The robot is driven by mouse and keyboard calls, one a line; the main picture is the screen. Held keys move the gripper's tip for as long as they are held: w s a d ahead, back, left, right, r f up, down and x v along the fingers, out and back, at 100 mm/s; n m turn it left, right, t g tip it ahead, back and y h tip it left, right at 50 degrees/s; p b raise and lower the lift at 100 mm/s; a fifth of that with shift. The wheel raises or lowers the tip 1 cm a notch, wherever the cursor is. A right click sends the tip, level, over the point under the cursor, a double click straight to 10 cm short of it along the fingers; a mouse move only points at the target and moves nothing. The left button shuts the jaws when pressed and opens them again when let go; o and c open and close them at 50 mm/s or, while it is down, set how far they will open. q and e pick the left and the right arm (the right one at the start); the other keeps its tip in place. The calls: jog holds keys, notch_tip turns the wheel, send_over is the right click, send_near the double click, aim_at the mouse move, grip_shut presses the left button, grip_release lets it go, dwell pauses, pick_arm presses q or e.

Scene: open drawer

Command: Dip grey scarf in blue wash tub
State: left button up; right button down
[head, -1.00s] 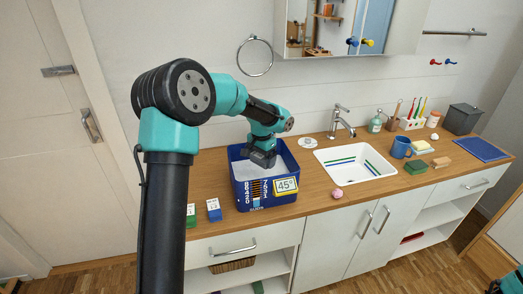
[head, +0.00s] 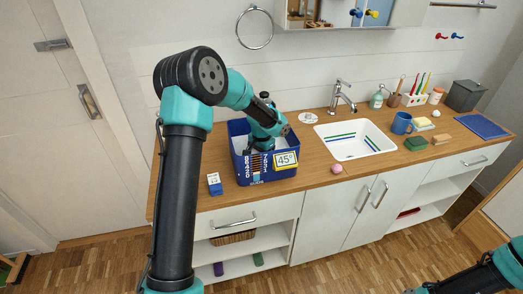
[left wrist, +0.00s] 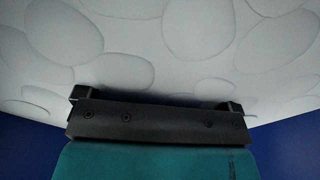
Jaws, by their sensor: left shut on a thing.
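The blue wash tub (head: 241,172) stands on the wooden counter left of the sink, with a 45° label on its front. My left wrist reaches down into it, and the gripper is hidden behind the tub wall in the head view. In the left wrist view, my left gripper (left wrist: 158,112) is down against white foam (left wrist: 180,35) with round bubbles, blue tub wall at both sides. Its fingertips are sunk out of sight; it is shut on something. The grey scarf itself is hidden. Part of my right arm shows at lower right; its gripper is out of frame.
The white sink (head: 356,140) is right of the tub, with a tap (head: 341,97) behind. A small blue-and-white box (head: 214,184) stands left of the tub, a pink ball (head: 337,169) to its right. A blue mug (head: 401,123) and sponges are farther right.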

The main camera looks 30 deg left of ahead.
pick_arm(q)
jog(key=shift+f, duration=0.15)
jog(key=shift+a, duration=0.25)
jog(key=shift+a, duration=0.3)
dwell(0.3)
jog(key=shift+d, duration=0.25)
jog(key=shift+d, duration=0.3)
jog(key=shift+d, duration=0.15)
dwell(0.5)
jog(key=shift+d, duration=0.45)
